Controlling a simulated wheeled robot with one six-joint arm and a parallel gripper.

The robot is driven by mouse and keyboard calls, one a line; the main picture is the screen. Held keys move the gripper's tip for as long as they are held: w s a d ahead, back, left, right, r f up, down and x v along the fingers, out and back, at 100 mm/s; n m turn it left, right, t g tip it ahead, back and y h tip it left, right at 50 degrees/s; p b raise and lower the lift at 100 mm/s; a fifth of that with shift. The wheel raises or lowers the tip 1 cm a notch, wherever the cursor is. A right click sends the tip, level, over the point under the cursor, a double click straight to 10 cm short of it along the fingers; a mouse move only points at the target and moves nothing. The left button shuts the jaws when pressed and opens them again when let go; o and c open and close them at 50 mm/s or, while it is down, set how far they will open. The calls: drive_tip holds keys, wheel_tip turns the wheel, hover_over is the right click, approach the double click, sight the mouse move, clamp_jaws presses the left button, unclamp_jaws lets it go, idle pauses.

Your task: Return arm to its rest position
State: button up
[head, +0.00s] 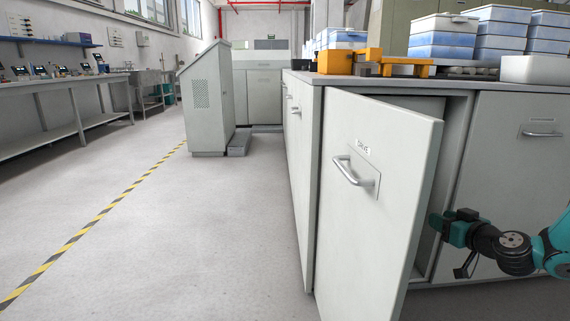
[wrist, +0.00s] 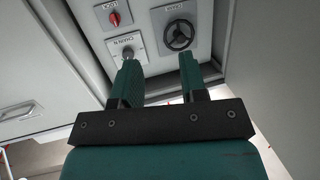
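My gripper (head: 441,226) is at the right of the head view, just beside the free edge of an open grey cabinet door (head: 372,215) labelled "DRIVE". In the wrist view my gripper (wrist: 160,66) has its two teal fingers apart, with nothing visible between them. Beyond the fingertips is a panel with a red knob (wrist: 115,18), a black handwheel (wrist: 179,35) and a small switch or knob (wrist: 128,52). The left fingertip overlaps the small one in the picture; I cannot tell whether they touch.
The open door stands close to my arm, with its handle (head: 352,171) facing outward. A closed cabinet door (head: 510,180) is behind the arm. Blue-and-white boxes (head: 443,40) and an orange fixture (head: 336,62) are on top. The floor (head: 180,240) to the left is clear.

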drive_tip(key=s+a+r+n+g, duration=0.1)
drive_tip(key=s+a+r+g, duration=0.1)
drive_tip(key=s+a+g, duration=0.7)
drive_tip(key=s+a+r+m+g+h, duration=0.15)
drive_tip(key=s+m+g+h, duration=0.25)
drive_tip(key=s, duration=1.5)
drive_tip(key=s+a+r+n+g+y+p, duration=0.2)
drive_tip(key=s+a+r+n+y+p, duration=0.35)
drive_tip(key=s+a+r, duration=0.75)
wheel_tip(320, 180, up, 38)
drive_tip(key=w+a+n+h+p, duration=0.1)
drive_tip(key=w+p, duration=0.1)
drive_tip(key=p, duration=3.5)
drive_tip(key=shift+w+a+f+n, duration=0.25)
drive_tip(key=shift+w+a+n, duration=0.05)
drive_tip(key=shift+w+n, duration=0.1)
drive_tip(key=shift+h, duration=0.25)
